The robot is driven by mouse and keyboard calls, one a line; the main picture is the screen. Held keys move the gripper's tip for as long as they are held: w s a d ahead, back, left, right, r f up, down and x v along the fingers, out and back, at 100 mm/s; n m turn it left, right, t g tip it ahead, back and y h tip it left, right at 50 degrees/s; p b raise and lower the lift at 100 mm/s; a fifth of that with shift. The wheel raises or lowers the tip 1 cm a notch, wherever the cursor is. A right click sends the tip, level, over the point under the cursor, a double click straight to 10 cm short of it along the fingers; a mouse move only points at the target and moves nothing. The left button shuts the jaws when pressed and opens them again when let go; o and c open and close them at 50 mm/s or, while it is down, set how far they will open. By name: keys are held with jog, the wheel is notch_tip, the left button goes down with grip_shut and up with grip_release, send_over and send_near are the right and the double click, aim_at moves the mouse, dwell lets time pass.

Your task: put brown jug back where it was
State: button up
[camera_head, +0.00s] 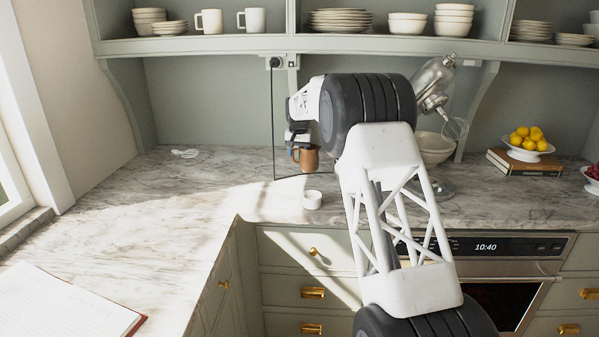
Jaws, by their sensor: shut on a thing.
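The brown jug (308,160) is at my gripper (297,153), at the back of the marble counter, left of my arm. It looks upright, with its handle side toward the gripper. My gripper points down and is shut on the jug. The fingers are small in this view, and I cannot tell whether the jug touches the counter. My arm hides part of the counter to the right of the jug.
A small white cup (312,199) stands in front of the jug. A thin black cord (272,120) hangs just left of it. A stand mixer (433,80) and bowl (434,147) are right of my arm. The left counter (130,230) is mostly clear.

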jog(key=shift+f, duration=1.55)
jog(key=shift+f, duration=1.85)
jog(key=o, duration=1.2)
jog(key=shift+f, duration=0.15)
jog(key=r, duration=0.4)
jog(key=s+r, duration=0.1)
jog(key=r, duration=0.7)
jog(key=shift+s+d+r, duration=0.1)
jog(key=shift+s+d, duration=0.15)
